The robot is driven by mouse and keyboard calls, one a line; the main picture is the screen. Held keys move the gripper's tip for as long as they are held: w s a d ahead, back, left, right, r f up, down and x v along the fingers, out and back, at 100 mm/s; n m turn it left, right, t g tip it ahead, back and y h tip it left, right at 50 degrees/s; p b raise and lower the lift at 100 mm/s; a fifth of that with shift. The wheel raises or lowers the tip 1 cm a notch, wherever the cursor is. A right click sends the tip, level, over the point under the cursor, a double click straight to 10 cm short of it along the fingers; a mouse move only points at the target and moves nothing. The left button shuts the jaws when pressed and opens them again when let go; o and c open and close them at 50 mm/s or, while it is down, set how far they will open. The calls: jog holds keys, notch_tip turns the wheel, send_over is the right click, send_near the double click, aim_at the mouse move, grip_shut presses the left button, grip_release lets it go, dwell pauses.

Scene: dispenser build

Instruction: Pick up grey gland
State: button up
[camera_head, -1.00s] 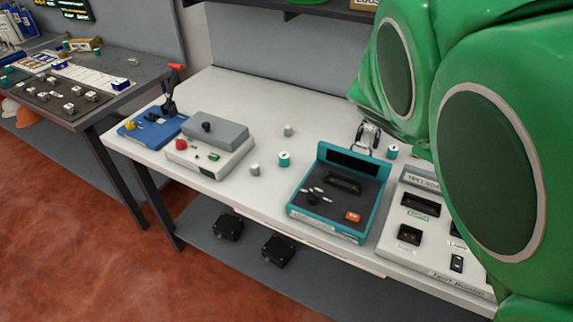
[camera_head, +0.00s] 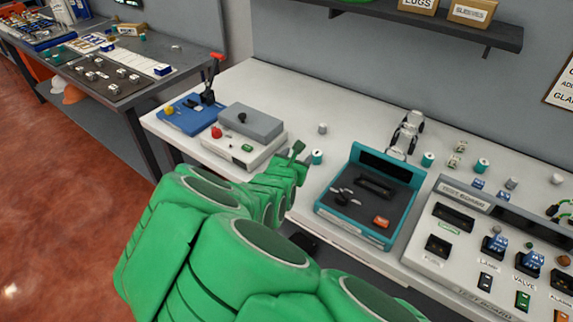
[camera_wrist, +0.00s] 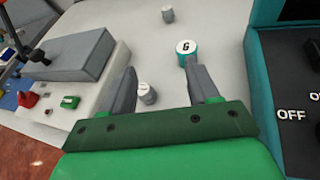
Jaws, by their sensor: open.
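A small grey gland (camera_wrist: 147,93) stands upright on the white bench, low between my fingers in the wrist view. In the head view my arm hides it. A second grey gland (camera_wrist: 168,15) stands farther back; it also shows in the head view (camera_head: 323,128). A teal gland with a white top marked G (camera_wrist: 186,47) stands by my right fingertip; whether they touch I cannot tell. It also shows in the head view (camera_head: 317,157). My gripper (camera_wrist: 162,68) is open and empty, reaching down over the bench; it also shows in the head view (camera_head: 297,152).
A white box with a grey top (camera_head: 250,122) and a blue device (camera_head: 188,116) stand left. A teal-framed panel (camera_head: 370,196) stands close on the right, with a test board (camera_head: 470,240) beyond. More teal and grey pieces lie at the back right.

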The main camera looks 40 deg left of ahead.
jog(key=s+a+f, duration=0.1)
jog(key=s+a+f+n, duration=0.1)
jog(key=s+f+n+g+y, duration=0.1)
jog(key=f, duration=0.1)
jog(key=shift+s+a, duration=0.2)
jog(key=shift+a, duration=0.2)
jog(key=shift+x, duration=2.4)
grip_shut()
